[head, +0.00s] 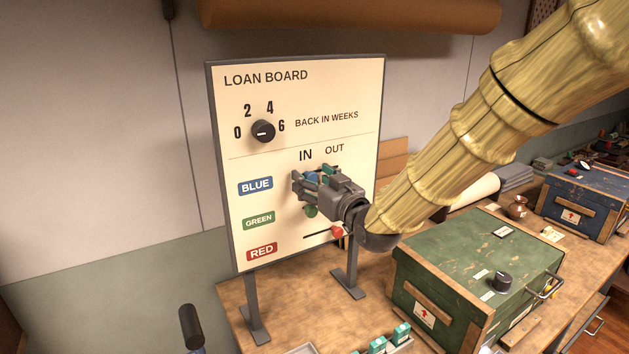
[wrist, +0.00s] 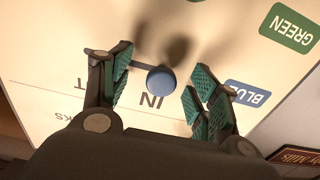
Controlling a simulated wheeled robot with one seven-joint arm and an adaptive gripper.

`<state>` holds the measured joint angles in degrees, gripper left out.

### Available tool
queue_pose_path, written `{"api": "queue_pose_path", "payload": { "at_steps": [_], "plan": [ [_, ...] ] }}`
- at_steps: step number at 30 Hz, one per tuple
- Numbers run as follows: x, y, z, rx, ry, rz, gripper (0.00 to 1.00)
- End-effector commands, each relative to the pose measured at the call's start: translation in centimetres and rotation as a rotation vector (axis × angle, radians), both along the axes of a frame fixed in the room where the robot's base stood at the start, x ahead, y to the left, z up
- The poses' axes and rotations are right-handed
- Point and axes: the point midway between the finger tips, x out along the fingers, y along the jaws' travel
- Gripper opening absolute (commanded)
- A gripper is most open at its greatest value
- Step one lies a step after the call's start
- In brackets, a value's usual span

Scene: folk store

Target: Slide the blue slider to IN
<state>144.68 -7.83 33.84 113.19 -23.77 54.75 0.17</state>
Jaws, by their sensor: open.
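The loan board (head: 290,90) stands upright on the bench, with rows for BLUE, GREEN and RED under the headings IN and OUT. The round blue slider knob (wrist: 161,80) is close to the IN lettering (wrist: 152,100) in the upside-down wrist view. Its dark slot runs from it towards the OUT side, partly hidden by a finger. In the head view the blue knob (head: 313,178) is partly covered by my gripper (head: 307,183). My gripper is open at the board, its teal-padded fingers (wrist: 160,72) on either side of the knob, with visible gaps.
The green knob (head: 310,211) sits just below my gripper, and the red knob (head: 337,231) lower, at the right of its slot. A black dial (head: 263,131) is above. A green toolbox (head: 470,265) stands on the bench to the right.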

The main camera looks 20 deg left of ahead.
Motion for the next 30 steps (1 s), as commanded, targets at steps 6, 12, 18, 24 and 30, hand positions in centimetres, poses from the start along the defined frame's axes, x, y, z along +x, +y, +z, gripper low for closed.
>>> {"api": "queue_pose_path", "payload": {
  "at_steps": [6, 12, 18, 24, 30],
  "plan": [
    [-0.4, -0.7, -0.1, 0.000, 0.000, -0.001, 0.61],
    [-1.2, -1.6, 0.0, -0.001, -0.001, -0.001, 0.61],
    [-1.9, -2.6, 0.0, 0.000, 0.000, -0.001, 0.61],
    [-2.7, -3.5, -0.1, 0.000, 0.000, 0.000, 0.61],
    [-3.4, -4.5, 0.0, 0.000, 0.000, 0.000, 0.61]
  ]
}}
